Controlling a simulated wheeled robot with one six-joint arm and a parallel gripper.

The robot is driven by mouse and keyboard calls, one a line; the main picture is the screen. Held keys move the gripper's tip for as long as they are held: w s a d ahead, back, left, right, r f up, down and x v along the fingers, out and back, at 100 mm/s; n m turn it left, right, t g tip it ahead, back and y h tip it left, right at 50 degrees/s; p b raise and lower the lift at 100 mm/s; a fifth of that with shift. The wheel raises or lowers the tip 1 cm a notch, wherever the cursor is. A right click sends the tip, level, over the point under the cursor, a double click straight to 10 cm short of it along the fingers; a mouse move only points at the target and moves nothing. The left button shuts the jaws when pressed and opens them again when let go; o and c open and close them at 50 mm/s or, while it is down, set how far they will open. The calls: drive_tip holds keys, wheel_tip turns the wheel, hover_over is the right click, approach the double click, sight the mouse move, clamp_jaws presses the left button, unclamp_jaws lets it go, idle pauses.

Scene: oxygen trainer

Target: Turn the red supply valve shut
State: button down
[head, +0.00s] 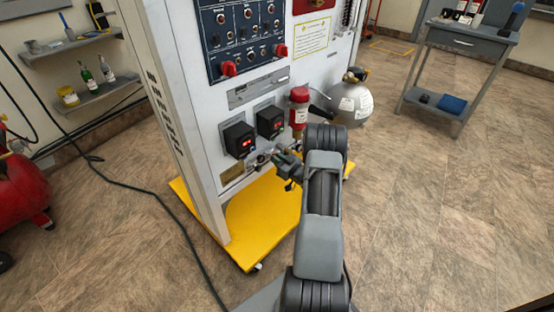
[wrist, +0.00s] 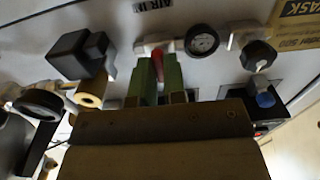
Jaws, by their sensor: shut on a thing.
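The red supply valve's handle (wrist: 161,62) shows in the wrist view as a short red lever in front of a pale fitting, below the "AIR IN" label. My gripper (wrist: 158,77) has its two green fingers shut on this lever, one on each side. In the head view my gripper (head: 287,166) reaches the low front of the white panel (head: 205,110), below two black boxes with red displays. There the lever cannot be made out, hidden by the gripper and arm. The lever's exact angle is hard to tell.
A round gauge (wrist: 202,40) sits right of the lever, and a black solenoid-like block with a brass end (wrist: 91,92) sits left. The yellow base (head: 262,225) juts out below.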

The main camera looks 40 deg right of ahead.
drive_tip(key=shift+f, duration=0.1)
idle(0.4)
drive_tip(key=c, duration=1.2)
unclamp_jaws()
drive_tip(key=shift+s, duration=0.15)
drive_tip(key=s+p, duration=0.1)
drive_tip(key=s, duration=0.3)
drive_tip(key=s+d, duration=0.1)
drive_tip(key=s, duration=0.4)
drive_tip(key=s+d+p, duration=0.1)
drive_tip(key=s, duration=0.3)
drive_tip(key=shift+s+d+p, duration=0.2)
drive_tip(key=shift+p, duration=0.1)
